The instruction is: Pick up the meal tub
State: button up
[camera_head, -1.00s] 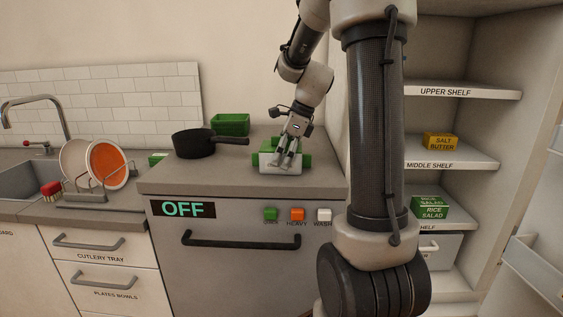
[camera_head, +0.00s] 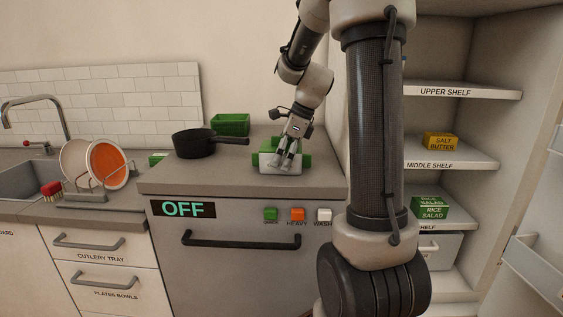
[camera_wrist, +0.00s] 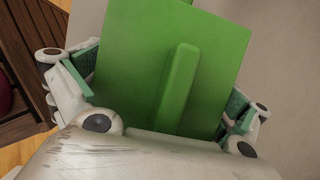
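The meal tub (camera_head: 267,160), which I take to be the pale box with green parts, stands on the grey counter above the dishwasher. Its label cannot be read. My gripper (camera_head: 285,157) is down at the tub, its fingers overlapping it in the head view. In the wrist view a flat green surface with a raised rib (camera_wrist: 180,85), apparently the tub's lid, fills the space between the fingers of my gripper (camera_wrist: 163,90). The finger pads lie close along both sides of it. Whether they press on it cannot be told. The tub's lower part is hidden in the wrist view.
A black pan (camera_head: 193,143) and a green crate (camera_head: 232,124) stand left of and behind the tub. A dish rack (camera_head: 85,196) is further left. Shelves with a salt butter box (camera_head: 440,141) and rice salad boxes (camera_head: 430,208) are at right. The counter's front is clear.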

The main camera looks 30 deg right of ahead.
jog(key=c, duration=0.6)
